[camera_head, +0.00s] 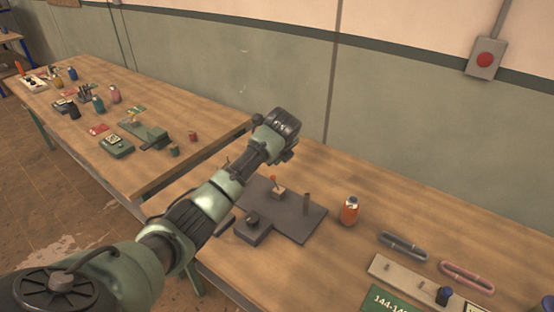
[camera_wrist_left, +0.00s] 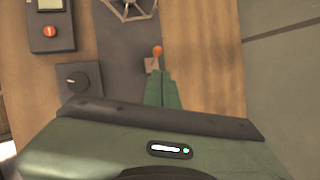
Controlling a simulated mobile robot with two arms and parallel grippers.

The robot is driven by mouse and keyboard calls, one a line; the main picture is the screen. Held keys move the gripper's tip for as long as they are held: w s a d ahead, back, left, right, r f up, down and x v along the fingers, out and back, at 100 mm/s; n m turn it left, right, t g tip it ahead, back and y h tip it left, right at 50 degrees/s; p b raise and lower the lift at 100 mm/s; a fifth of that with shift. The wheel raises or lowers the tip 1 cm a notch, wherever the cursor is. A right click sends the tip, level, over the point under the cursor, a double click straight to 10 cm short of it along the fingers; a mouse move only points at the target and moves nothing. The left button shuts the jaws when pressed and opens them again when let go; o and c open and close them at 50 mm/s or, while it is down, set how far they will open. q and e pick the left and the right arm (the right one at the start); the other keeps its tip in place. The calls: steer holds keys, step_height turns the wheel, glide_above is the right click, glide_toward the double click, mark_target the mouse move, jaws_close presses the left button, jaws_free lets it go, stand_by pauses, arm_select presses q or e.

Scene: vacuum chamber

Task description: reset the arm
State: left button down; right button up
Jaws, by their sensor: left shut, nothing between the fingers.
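My left arm reaches in from the lower left in the head view. Its dark end (camera_head: 283,122) is over the near bench, and the fingers are hard to make out there. In the left wrist view my left gripper (camera_wrist_left: 161,75) has its green fingers together, with nothing between them. The fingertips appear just below an orange-tipped lever (camera_wrist_left: 157,52) in that picture; I cannot tell if they touch it. The lever (camera_head: 274,181) stands on a small block on a dark panel (camera_head: 300,222). My right gripper is not in view.
On the near bench are an orange bottle (camera_head: 349,211), a dark handle-shaped piece (camera_head: 402,246), a pink one (camera_head: 466,277) and a beige strip (camera_head: 400,275). A red button box (camera_head: 485,59) is on the wall. The far bench (camera_head: 150,90) holds several small items.

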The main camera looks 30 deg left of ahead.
arm_select(q)
steer(key=shift+s, duration=0.1)
steer(key=s+d+f+n+h, duration=0.2)
steer(key=s+d+f+n, duration=0.5)
steer(key=s+d+f, duration=0.85)
steer(key=s+d+r+n+g+h, duration=0.15)
steer(key=s+n, duration=0.45)
steer(key=s, duration=0.7)
steer(key=s+d+r+n+h, duration=0.1)
steer(key=s+d+r+n, duration=0.2)
steer(key=s+n, duration=0.7)
steer(key=s+f+m+g+b, duration=0.1)
steer(key=s+f+m+b, duration=0.15)
steer(key=f, duration=1.45)
steer(key=s+f+m+b, duration=0.1)
steer(key=s+f+b, duration=0.2)
steer(key=f, duration=1.3)
steer(key=s+a+f+g+b, duration=0.1)
steer(key=s+a+f+b, duration=0.2)
steer(key=s+f, duration=1.3)
step_height(320, 180, down, 3)
steer(key=shift+a+f+b, duration=0.2)
steer(key=shift+b, duration=0.2)
